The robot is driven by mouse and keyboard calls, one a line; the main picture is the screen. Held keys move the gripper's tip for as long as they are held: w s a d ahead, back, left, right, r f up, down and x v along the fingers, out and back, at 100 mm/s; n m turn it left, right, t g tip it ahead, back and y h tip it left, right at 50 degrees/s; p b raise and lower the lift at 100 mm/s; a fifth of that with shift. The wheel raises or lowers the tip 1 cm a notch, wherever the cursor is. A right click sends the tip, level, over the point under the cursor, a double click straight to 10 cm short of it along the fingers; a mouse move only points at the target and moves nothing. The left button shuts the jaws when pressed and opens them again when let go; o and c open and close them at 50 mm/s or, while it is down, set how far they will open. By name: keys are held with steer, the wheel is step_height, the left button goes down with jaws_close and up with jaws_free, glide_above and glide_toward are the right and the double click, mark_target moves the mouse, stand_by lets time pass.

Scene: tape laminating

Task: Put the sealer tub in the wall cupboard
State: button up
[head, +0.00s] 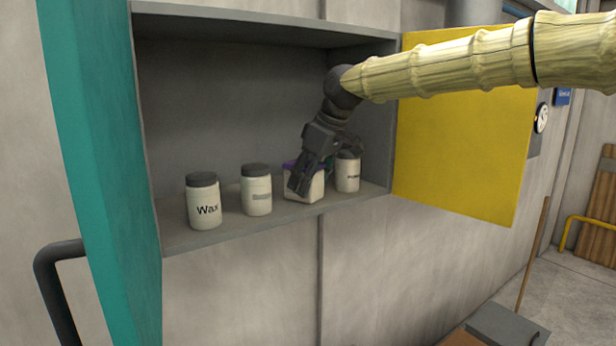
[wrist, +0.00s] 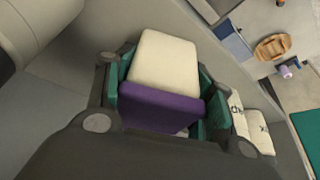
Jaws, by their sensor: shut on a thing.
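The sealer tub, a squarish cream tub with a purple lid (head: 308,189), is inside the open wall cupboard (head: 230,232), low over the shelf between two jars. Its base looks at or very near the shelf, but I cannot tell whether it touches. My gripper (head: 322,175) reaches into the cupboard from the right and is shut on the tub. In the wrist view the tub (wrist: 165,62) sits between the green-padded fingers of my gripper (wrist: 160,95). The fingers hide part of the tub in the head view.
A Wax jar (head: 203,205) and another dark-lidded jar (head: 257,192) stand left of the tub. A third jar (head: 347,176) stands close on its right, partly behind my gripper. The teal door (head: 90,130) and yellow door (head: 465,140) are open at either side.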

steer(key=shift+a+f, duration=0.1)
steer(key=shift+f, duration=0.1)
steer(key=o, duration=1.3)
steer(key=shift+r, duration=0.15)
steer(key=b+v, duration=0.4)
steer(key=v, duration=0.8)
steer(key=shift+w, duration=0.1)
